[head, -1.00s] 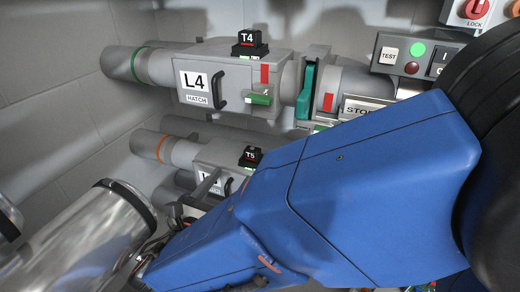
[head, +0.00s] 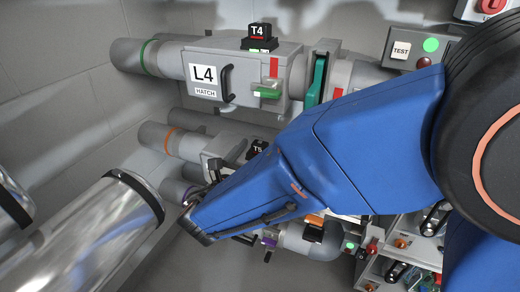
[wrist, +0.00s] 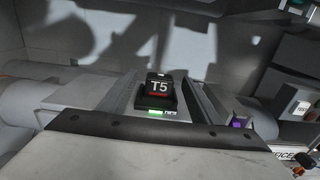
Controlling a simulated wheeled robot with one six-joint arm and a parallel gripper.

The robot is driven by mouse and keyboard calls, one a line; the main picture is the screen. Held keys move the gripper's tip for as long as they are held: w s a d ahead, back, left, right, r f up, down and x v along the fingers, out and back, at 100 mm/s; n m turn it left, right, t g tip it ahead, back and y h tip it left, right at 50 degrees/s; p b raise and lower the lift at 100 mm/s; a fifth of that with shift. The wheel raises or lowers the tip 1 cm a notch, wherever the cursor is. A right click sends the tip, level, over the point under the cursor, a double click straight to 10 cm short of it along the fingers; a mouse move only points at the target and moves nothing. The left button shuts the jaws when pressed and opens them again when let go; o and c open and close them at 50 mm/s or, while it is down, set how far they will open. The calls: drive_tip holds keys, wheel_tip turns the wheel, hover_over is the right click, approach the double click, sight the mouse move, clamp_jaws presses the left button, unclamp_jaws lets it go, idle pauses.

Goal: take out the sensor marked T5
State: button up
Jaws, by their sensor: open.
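The T5 sensor (wrist: 159,88) is a small black block with a white T5 label and a red stripe, seated on a grey housing. A green light shows at its foot. In the head view the T5 sensor (head: 257,147) is partly hidden by my blue arm. My gripper (wrist: 161,75) is open in the wrist view, with one grey finger to the left and one to the right of the sensor. Gaps show on both sides, and nothing is held. The head view does not show the fingertips clearly.
Above, the L4 hatch housing (head: 232,75) carries the T4 sensor (head: 261,36). A shiny metal cylinder (head: 95,235) lies at lower left. A panel with a TEST button (head: 401,50) is at upper right. More pipes and boxes sit below my arm.

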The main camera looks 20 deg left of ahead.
sight(258, 147)
drive_tip(key=w, duration=0.3)
drive_tip(key=shift+w+d, duration=0.15)
drive_tip(key=shift+w, duration=0.15)
drive_tip(key=c, duration=1.1)
drive_tip(key=shift+c, duration=0.2)
